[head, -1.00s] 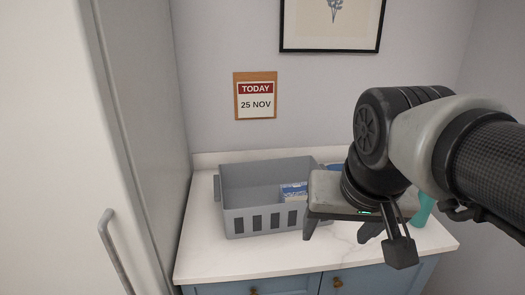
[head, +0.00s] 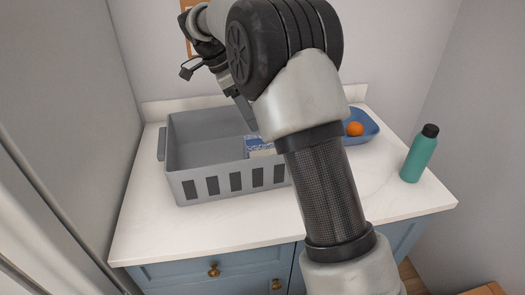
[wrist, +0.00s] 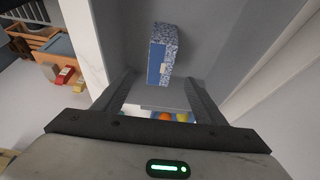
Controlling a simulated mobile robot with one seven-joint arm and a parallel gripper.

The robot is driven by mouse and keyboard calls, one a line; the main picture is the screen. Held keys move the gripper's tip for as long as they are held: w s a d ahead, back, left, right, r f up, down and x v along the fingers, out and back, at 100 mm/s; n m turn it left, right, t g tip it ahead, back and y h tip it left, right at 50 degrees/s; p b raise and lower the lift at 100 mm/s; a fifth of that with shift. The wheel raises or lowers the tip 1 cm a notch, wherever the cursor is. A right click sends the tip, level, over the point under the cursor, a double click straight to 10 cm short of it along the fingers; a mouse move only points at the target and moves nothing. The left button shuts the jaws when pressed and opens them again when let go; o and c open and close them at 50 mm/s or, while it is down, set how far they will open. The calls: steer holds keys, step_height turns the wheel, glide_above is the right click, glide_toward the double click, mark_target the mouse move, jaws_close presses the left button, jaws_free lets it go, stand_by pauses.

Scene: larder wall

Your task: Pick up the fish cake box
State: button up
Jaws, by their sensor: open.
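A blue and white box (head: 259,146), which I take for the fish cake box, is inside the grey crate (head: 228,184), toward its right side. My arm covers part of it in the head view. In the wrist view the box (wrist: 162,52) lies beyond the fingertips, its blue face and speckled faces showing. My gripper (wrist: 160,80) is open, with nothing between its fingers. In the head view one finger shows over the crate; the rest of the gripper is mostly hidden behind my arm.
A blue bowl (head: 370,123) with an orange (head: 355,129) stands right of the crate. A teal bottle (head: 420,154) stands farther right on the white counter (head: 215,225). The crate walls rise around the box. A tall grey cabinet (head: 70,110) borders the left.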

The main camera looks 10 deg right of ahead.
mark_target(254, 147)
steer(key=b+x, duration=0.1)
steer(key=x, duration=1.5)
steer(key=shift+f, duration=0.1)
steer(key=shift+f+b, duration=0.2)
steer(key=shift+b, duration=0.45)
steer(key=c, duration=1.4)
steer(key=shift+r, duration=0.1)
